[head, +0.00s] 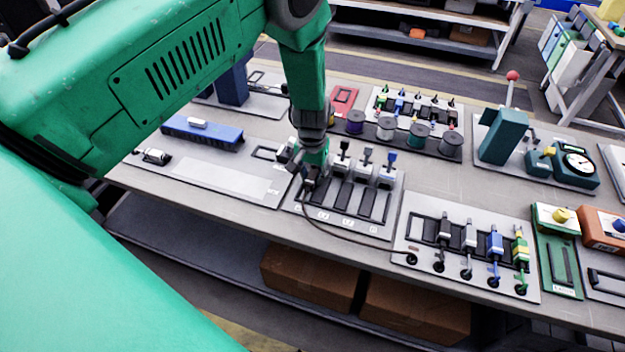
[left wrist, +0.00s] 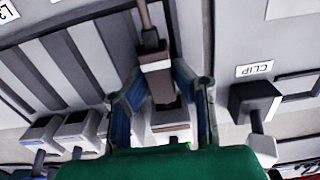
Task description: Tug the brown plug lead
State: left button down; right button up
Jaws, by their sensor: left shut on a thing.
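My left gripper (head: 312,178) points down over the left end of the grey socket panel (head: 341,219). In the left wrist view its blue fingers (left wrist: 163,98) are shut on the brown plug (left wrist: 157,80). The plug lies against a pale block between the fingers; I cannot tell how deep it sits. The brown lead (left wrist: 146,22) leaves the plug away from the gripper. In the head view the lead (head: 345,239) curves along the front of the panel to a black ring on the neighbouring lead panel (head: 424,228). The gripper hides most of the plug in the head view.
Black, grey and blue-topped connectors (head: 367,155) stand just right of the gripper. Wire spools (head: 387,129) are behind, a blue block (head: 202,133) is left, and a gauge (head: 578,162) is right. The table's front edge is near.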

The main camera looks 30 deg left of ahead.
aim_at(312, 176)
pick_arm(q)
jog(key=c, duration=1.4)
grip_release()
jog(key=shift+s+f, duration=0.1)
jog(key=shift+o, duration=0.2)
jog(key=shift+r+p, duration=0.35)
jog(key=shift+r, duration=0.15)
jog(key=shift+r+p, duration=2.2)
jog(key=shift+r, duration=0.9)
